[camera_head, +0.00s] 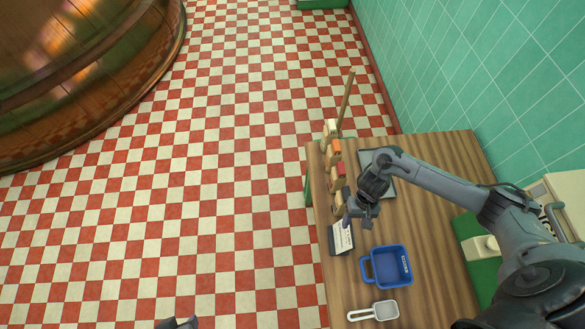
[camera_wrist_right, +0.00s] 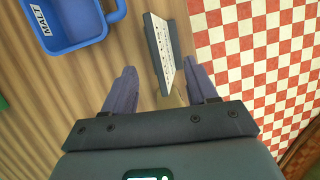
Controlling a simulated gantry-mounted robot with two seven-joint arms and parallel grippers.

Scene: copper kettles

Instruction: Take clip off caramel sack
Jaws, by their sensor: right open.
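Several small tan sacks stand in a row along the table's left edge in the head view, with white, orange, red and dark tops. I cannot read which is the caramel sack; the nearest one (camera_head: 337,203) has a dark top, possibly its clip. My right gripper (camera_head: 357,217) is open just beside this nearest sack, above the table. In the right wrist view, its two fingers (camera_wrist_right: 162,88) are apart, with a sliver of something pale between them, too hidden to name. Dark tips of my left gripper (camera_head: 178,324) show at the bottom edge.
A blue tub (camera_head: 388,267) and a pale scoop (camera_head: 375,311) are nearer on the wooden table (camera_head: 430,240). A dark tray (camera_head: 388,187) lies behind the arm. A thin stick rises at the back.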

